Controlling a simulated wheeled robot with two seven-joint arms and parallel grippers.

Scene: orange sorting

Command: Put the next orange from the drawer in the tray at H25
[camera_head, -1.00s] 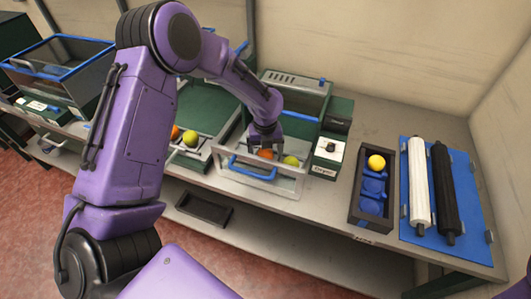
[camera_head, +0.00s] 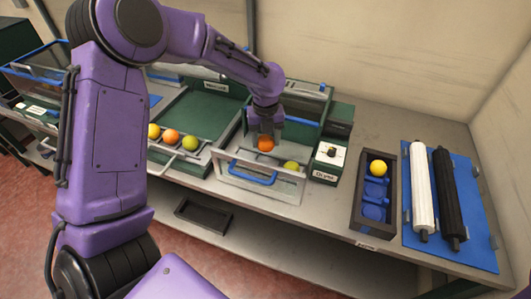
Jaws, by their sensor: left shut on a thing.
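My left gripper (camera_head: 265,139) is shut on an orange (camera_head: 266,144) and holds it over the open drawer (camera_head: 242,190) with the clear front and blue handle. A yellow-green fruit (camera_head: 291,167) is in the drawer, to the right of the held orange. The dark tray (camera_head: 362,224) stands on the bench to the right, with blue cups (camera_head: 374,197) in a column. A yellow-orange fruit (camera_head: 378,168) sits in its far cup. My right gripper is not in view.
A labelled box with a knob (camera_head: 328,160) stands between the drawer and the tray. A blue mat (camera_head: 479,232) with a white roller (camera_head: 420,190) and a black roller (camera_head: 449,195) lies right of the tray. Several fruits rest in a rack (camera_head: 177,150) on the left.

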